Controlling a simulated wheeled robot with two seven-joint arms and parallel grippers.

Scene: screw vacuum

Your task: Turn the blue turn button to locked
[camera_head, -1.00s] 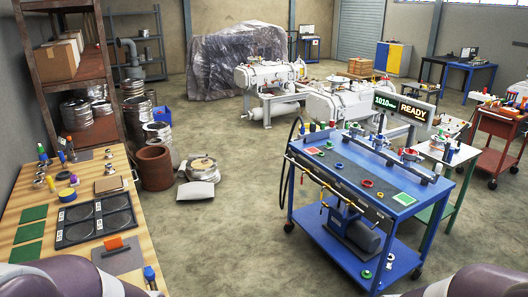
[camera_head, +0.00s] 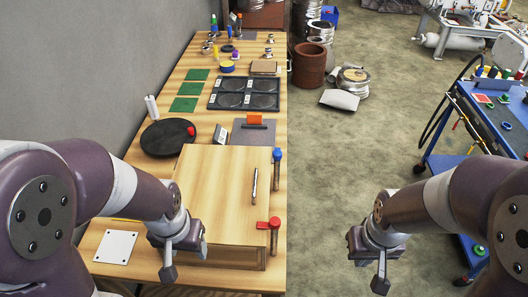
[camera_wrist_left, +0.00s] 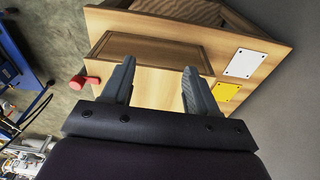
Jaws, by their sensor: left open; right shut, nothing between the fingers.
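The blue turn button (camera_head: 277,156) is at the far right corner of a wooden box (camera_head: 222,170) on the workbench, in the head view. Its blue top does not visibly reach over the lid. A red turn button (camera_head: 272,223) is at the near right corner, its red arm pointing left over the lid; a red knob (camera_wrist_left: 77,82) shows in the left wrist view. My left gripper (camera_head: 186,257) is open and empty near the box's front left, well away from the blue button; its spread fingers show in the left wrist view (camera_wrist_left: 158,78). My right gripper (camera_head: 380,280) is shut and empty, right of the bench.
A slim metal handle (camera_head: 254,186) stands on the lid. A black round pan (camera_head: 168,137) and a white plate (camera_head: 116,246) lie left of the box. Black trays (camera_head: 244,107) lie beyond. Open floor (camera_head: 340,150) is right of the bench; a blue cart (camera_head: 474,125) stands further right.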

